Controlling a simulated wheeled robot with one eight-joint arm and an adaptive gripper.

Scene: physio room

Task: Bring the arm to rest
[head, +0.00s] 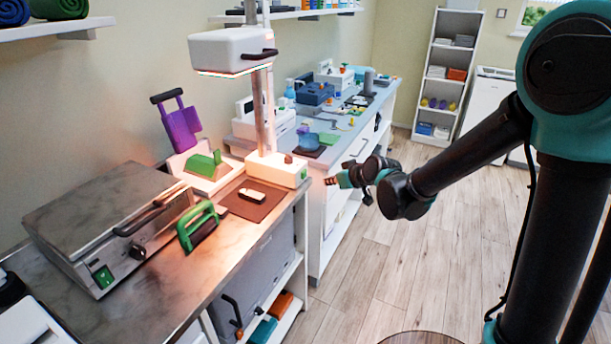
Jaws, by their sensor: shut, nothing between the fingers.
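My arm (470,155) reaches in from the right side of the head view, dark with teal joints. My gripper (330,181) is at its far end, small in the picture, pointing left. It is shut with nothing in it. In the picture it lies just right of the steel counter's front corner and in front of the white cabinet; I cannot tell the exact gap to either.
A blue-topped bench (365,110) stands behind. The wooden floor (440,255) is clear.

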